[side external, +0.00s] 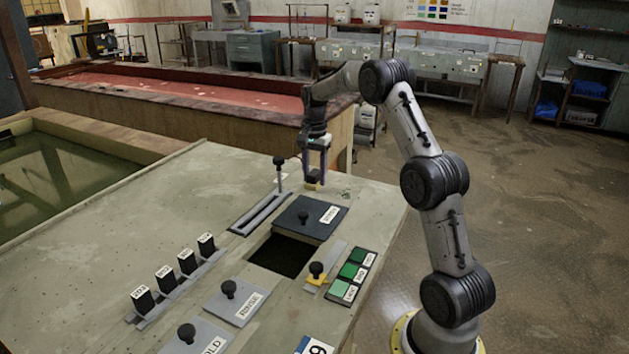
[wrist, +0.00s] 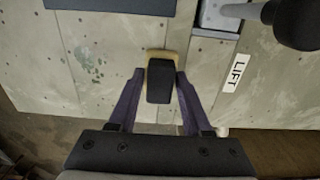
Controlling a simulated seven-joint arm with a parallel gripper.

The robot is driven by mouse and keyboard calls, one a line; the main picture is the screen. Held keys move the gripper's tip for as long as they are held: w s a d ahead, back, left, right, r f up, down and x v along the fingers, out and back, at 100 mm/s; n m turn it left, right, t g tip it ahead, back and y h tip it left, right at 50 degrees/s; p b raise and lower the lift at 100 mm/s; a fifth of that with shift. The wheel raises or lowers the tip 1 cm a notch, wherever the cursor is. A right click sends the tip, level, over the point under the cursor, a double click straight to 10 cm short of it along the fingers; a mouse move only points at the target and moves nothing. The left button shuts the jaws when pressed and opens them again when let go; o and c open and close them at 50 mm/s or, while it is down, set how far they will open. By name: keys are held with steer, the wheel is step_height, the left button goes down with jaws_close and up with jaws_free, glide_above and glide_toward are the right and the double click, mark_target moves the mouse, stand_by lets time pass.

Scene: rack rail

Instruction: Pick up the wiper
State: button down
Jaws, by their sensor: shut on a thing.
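The wiper (wrist: 160,82) is a small black block with a tan edge. In the wrist view it sits between the two purple fingers of my gripper (wrist: 160,76), which is shut on it. In the side view my gripper (side external: 317,160) points down at the far right part of the grey bench top, with the wiper (side external: 313,179) at its fingertips. I cannot tell whether the wiper touches the bench or is just above it.
A lever with a black knob (side external: 279,161) stands left of my gripper, beside a "LIFT" label (wrist: 236,73). Nearer are a dark knobbed plate (side external: 326,232), a square opening (side external: 278,256) and green tiles (side external: 348,270).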

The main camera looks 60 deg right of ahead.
mark_target(314, 172)
steer(key=shift+r, duration=0.4)
step_height(314, 172, up, 2)
steer(key=shift+r, duration=0.15)
steer(key=s+a+r, duration=0.8)
steer(key=s+r, duration=0.2)
steer(key=s, duration=0.1)
steer(key=shift+s+a, duration=0.15)
steer(key=shift+a, duration=0.05)
